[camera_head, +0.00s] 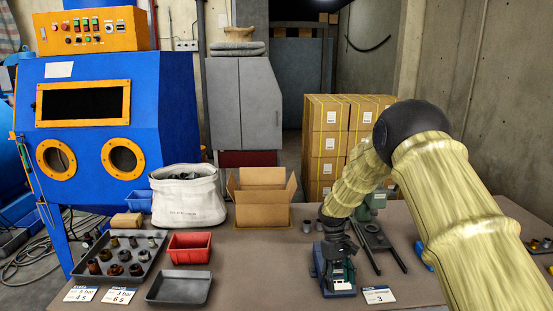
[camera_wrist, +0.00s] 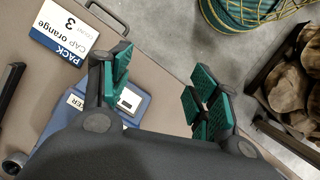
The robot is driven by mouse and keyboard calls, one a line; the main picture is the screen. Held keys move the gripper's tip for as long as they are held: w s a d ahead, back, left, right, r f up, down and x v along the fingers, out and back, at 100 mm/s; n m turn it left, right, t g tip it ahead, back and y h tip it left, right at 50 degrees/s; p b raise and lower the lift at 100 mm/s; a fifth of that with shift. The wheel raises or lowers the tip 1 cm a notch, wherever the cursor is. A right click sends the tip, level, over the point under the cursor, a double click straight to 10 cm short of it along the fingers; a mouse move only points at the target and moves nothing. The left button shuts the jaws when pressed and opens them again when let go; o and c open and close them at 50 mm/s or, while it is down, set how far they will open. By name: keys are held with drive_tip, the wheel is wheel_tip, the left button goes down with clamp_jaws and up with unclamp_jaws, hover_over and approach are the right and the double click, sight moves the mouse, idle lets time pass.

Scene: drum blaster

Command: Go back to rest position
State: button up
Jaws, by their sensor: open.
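My gripper (camera_head: 337,245) hangs at the end of my sleeved arm over the front of the work table (camera_head: 262,262). In the wrist view my gripper (camera_wrist: 160,82) has its green-padded fingers spread wide, with nothing between them. A blue device (camera_wrist: 62,128) with a partly hidden label lies below the left finger. In the head view this blue device (camera_head: 335,285) stands at the table's front, partly covered by my gripper. I cannot tell whether they touch.
A "PACK CAP orange 3" card (camera_head: 378,295) lies right of the device. Rails (camera_head: 378,246) lie behind it. An open carton (camera_head: 262,196), white sack (camera_head: 187,200), red bin (camera_head: 189,248) and parts tray (camera_head: 120,256) stand left. The table middle is clear. Wrist view shows floor beyond the edge.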

drive_tip(key=s+f+m+t+y, duration=0.2)
drive_tip(key=s+f, duration=2.1)
drive_tip(key=s+d+m+t, duration=0.1)
drive_tip(key=s+d+m, duration=0.1)
drive_tip(key=s, duration=2.4)
drive_tip(key=shift+s+d+m+t, duration=0.25)
drive_tip(key=shift+s+m+t, duration=0.15)
drive_tip(key=shift+m, duration=0.2)
drive_tip(key=shift+f, duration=0.1)
